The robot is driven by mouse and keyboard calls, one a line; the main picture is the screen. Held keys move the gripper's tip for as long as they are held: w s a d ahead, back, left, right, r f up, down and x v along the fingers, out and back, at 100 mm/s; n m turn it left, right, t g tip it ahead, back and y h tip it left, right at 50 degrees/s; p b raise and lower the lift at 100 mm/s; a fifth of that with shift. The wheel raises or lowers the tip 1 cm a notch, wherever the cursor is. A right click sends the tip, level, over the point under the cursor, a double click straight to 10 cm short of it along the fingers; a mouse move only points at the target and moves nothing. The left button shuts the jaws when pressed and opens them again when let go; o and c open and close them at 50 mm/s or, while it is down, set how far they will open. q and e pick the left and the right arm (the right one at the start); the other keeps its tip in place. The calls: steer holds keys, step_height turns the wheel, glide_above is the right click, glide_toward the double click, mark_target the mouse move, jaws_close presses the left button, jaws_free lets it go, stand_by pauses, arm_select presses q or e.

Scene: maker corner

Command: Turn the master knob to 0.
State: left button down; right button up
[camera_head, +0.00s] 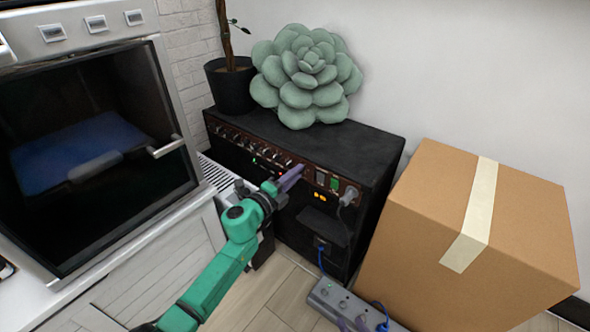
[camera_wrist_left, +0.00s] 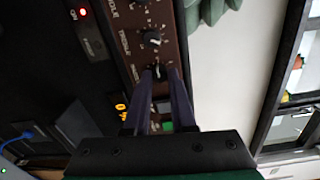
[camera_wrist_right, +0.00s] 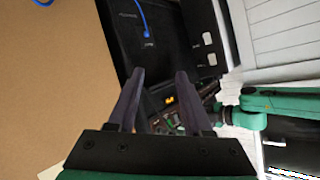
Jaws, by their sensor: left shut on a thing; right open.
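The black amplifier (camera_head: 285,140) stands against the wall with a brown control panel along its upper front edge. In the left wrist view, the master knob (camera_wrist_left: 160,72) sits between the two dark fingertips of my left gripper (camera_wrist_left: 159,76). The gripper is shut on it, and the fingers partly hide its pointer and scale. In the head view, my left gripper (camera_head: 290,178) reaches the panel from the front and hides this knob. My right gripper (camera_wrist_right: 160,76) is open and empty, between the cardboard box and the amplifier front.
Another knob (camera_wrist_left: 152,38) is beside the held one. A green succulent (camera_head: 308,75) and a potted plant (camera_head: 231,88) stand on the amplifier. A cardboard box (camera_head: 410,230) is to its right, a power strip (camera_head: 345,302) is in front, and an oven (camera_head: 95,150) is at left.

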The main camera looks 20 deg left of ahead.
arm_select(q)
steer(key=shift+a+f+n+p, duration=0.1)
steer(key=shift+n+p, duration=3.55)
steer(key=shift+n, duration=1.75)
arm_select(e)
steer(key=s+d+r+n+g+h, duration=0.1)
steer(key=s+d+r+g+h, duration=0.2)
steer(key=d+r+g, duration=0.4)
steer(key=shift+s+d+r+g+h, duration=0.25)
steer(key=shift+d+r+h, duration=0.5)
steer(key=shift+d, duration=1.15)
steer(key=shift+w, duration=0.1)
arm_select(q)
steer(key=c, duration=0.7)
jaws_free()
steer(key=shift+c, duration=0.2)
